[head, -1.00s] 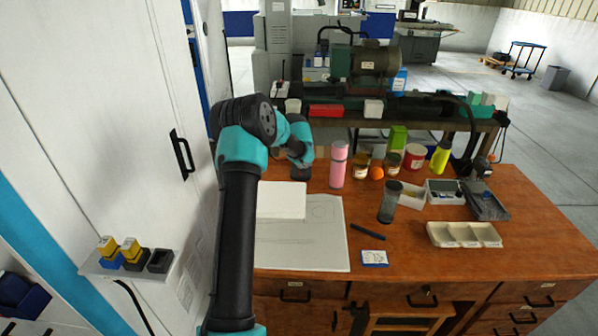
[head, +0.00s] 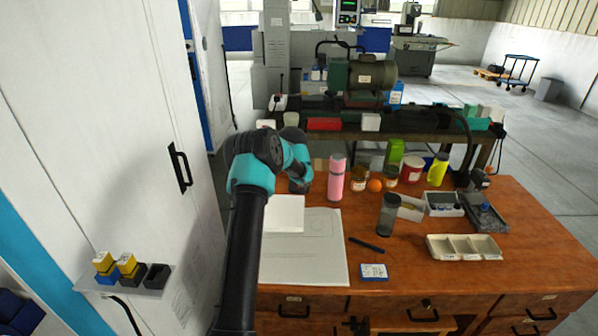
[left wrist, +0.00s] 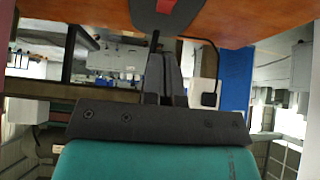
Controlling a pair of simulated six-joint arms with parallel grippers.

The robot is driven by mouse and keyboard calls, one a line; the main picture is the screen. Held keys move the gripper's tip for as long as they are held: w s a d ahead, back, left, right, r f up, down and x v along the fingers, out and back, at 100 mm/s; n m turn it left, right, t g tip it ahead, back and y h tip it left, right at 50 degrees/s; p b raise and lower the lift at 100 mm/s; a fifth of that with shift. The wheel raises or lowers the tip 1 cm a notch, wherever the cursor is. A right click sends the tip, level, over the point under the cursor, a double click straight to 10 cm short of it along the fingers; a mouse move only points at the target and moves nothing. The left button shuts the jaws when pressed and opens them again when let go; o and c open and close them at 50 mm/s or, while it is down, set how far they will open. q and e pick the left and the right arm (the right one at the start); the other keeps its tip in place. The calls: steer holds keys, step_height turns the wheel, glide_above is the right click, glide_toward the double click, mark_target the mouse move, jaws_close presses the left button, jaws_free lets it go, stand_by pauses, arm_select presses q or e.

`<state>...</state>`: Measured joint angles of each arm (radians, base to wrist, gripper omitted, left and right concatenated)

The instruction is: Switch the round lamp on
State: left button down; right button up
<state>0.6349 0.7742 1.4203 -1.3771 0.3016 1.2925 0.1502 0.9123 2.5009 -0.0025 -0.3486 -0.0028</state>
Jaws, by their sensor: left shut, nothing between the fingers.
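No round lamp can be made out in the head view; my left arm covers part of the table's back left. In the left wrist view, a dark grey piece with a red patch (left wrist: 166,6) lies on the orange-brown table top at the upper edge, cut off by the frame. I cannot tell whether it belongs to the lamp. My left gripper (left wrist: 165,65) is shut and empty, its fingers pointing towards that piece; I cannot tell whether they touch it. In the head view its fingers are hidden behind my wrist. My right gripper is in neither view.
A pink bottle (head: 336,177) stands right of my left wrist, with jars and an orange ball (head: 374,185) beyond. A white pad (head: 284,213) and drawing sheet (head: 320,250) lie in front. A dark tumbler (head: 388,214) and divided tray (head: 464,247) stand farther right.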

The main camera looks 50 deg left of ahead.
arm_select(q)
steer(key=x, duration=0.3)
steer(key=shift+f, duration=0.1)
steer(key=shift+s+d+f, duration=0.1)
steer(key=shift+f, duration=0.85)
steer(key=shift+s+d+f, duration=0.1)
steer(key=shift+f, duration=0.9)
